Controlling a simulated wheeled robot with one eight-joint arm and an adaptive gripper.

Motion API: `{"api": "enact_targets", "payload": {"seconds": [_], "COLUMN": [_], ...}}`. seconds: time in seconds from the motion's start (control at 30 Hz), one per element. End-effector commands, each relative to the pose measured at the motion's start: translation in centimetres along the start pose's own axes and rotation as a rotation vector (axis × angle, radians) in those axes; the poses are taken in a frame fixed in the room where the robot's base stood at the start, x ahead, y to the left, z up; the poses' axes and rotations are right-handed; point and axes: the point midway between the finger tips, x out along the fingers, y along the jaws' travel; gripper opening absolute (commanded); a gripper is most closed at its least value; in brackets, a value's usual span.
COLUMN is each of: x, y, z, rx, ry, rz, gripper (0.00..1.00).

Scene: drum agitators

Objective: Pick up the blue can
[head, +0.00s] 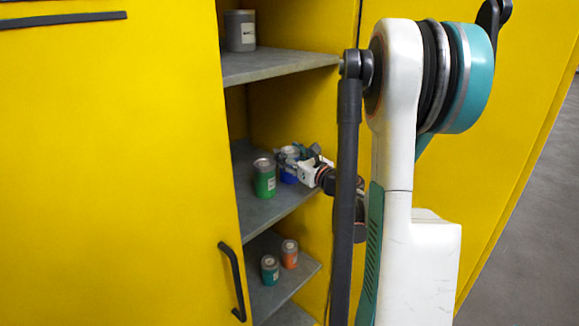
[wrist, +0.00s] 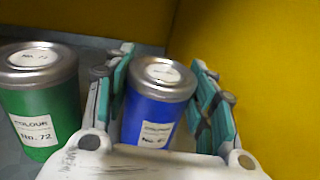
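The blue can (wrist: 153,115) stands upright with a silver lid and a white label. In the wrist view it is between the two teal-padded fingers of my gripper (wrist: 163,80). The left finger is close beside the can, and a narrow gap shows on the right, so the gripper looks open around it. In the head view the blue can (head: 288,178) is on the middle shelf, partly hidden by my gripper (head: 300,160). Whether either finger touches the can is hard to tell.
A green can (wrist: 45,105) stands close left of my left finger, also on the middle shelf (head: 262,212). A grey can (head: 240,31) is on the upper shelf. Teal (head: 270,269) and orange (head: 289,253) cans are below. The yellow cabinet wall (wrist: 260,70) is close on the right.

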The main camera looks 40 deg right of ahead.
Motion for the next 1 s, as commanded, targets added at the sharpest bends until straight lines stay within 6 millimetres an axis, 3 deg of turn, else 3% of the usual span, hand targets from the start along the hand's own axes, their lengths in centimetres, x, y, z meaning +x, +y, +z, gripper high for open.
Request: {"api": "enact_targets", "payload": {"seconds": [0.37, 0.8, 1.0], "x": [0.0, -0.1, 0.0], "y": [0.0, 0.0, 0.0], "z": [0.6, 8.4, 9.9], "rx": [0.001, 0.001, 0.001], "ry": [0.0, 0.0, 0.0], "rz": [0.0, 0.0, 0.0], "gripper": [0.19, 0.19, 0.19]}}
